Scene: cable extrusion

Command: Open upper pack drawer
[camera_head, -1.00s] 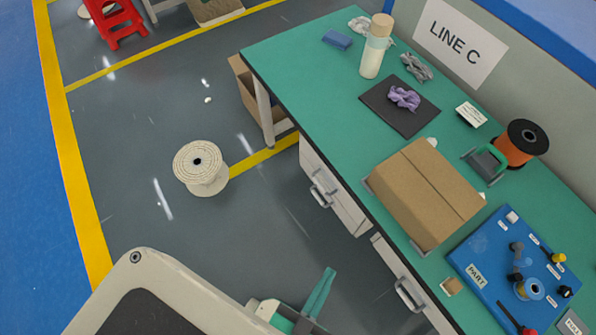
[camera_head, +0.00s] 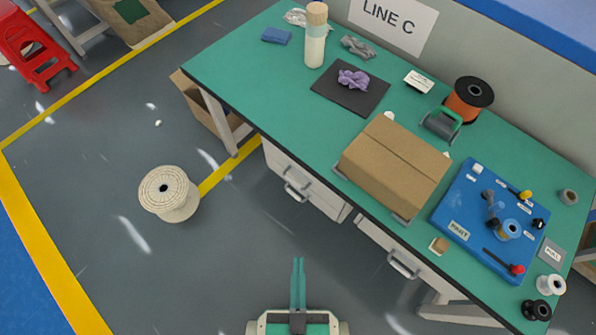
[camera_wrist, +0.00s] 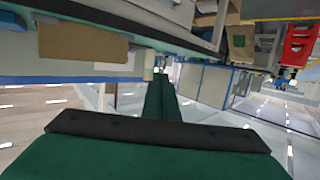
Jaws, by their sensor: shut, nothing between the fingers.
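Two white drawer units hang under the front edge of the green bench. The right unit (camera_head: 372,233) shows one grey handle (camera_head: 403,265). All visible drawer fronts look closed; I cannot read any label on them. My gripper (camera_head: 298,262) is shut and empty, its green fingers together. It is over the floor in front of the bench, apart from both units. Its fingers also show in the wrist view (camera_wrist: 160,85).
The green bench (camera_head: 240,75) carries a cardboard box (camera_head: 395,165), a blue board (camera_head: 470,205), an orange spool (camera_head: 466,103) and a bottle (camera_head: 315,45). Floor around my gripper is clear.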

